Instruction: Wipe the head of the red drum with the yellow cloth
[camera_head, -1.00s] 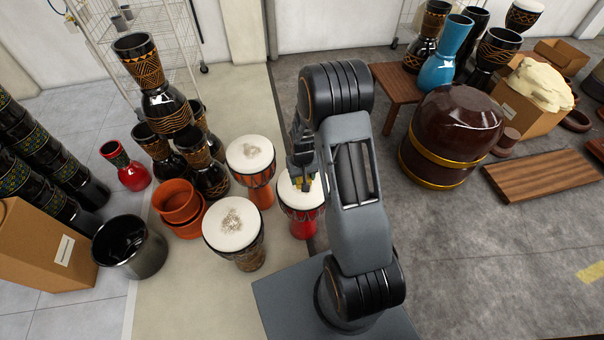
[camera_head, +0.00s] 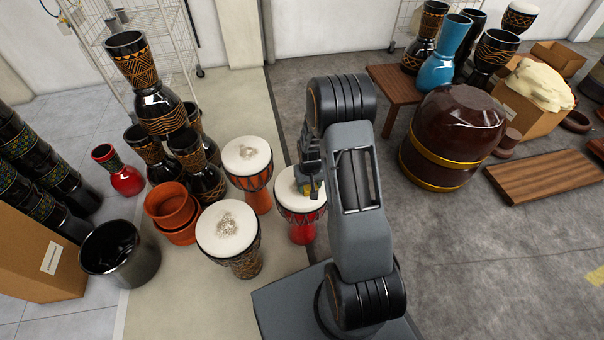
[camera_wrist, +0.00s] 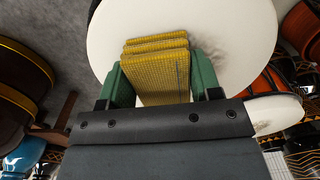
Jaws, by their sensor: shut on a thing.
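The red drum (camera_head: 303,231) stands upright with a white head (camera_head: 288,189). My gripper (camera_head: 310,187) is over the right part of this head. In the wrist view its green fingers (camera_wrist: 160,82) are shut on the folded yellow cloth (camera_wrist: 155,68). The cloth lies against or just above the head; I cannot tell if it touches. In the head view only a little of the cloth (camera_head: 318,194) shows, and my arm hides the head's right edge.
An orange drum (camera_head: 259,198) with a smudged head stands behind left. A patterned drum (camera_head: 247,262) with a dusty head stands in front left. Orange pots (camera_head: 170,205) and stacked black drums (camera_head: 160,110) are farther left. A large brown drum (camera_head: 455,135) stands right of my arm.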

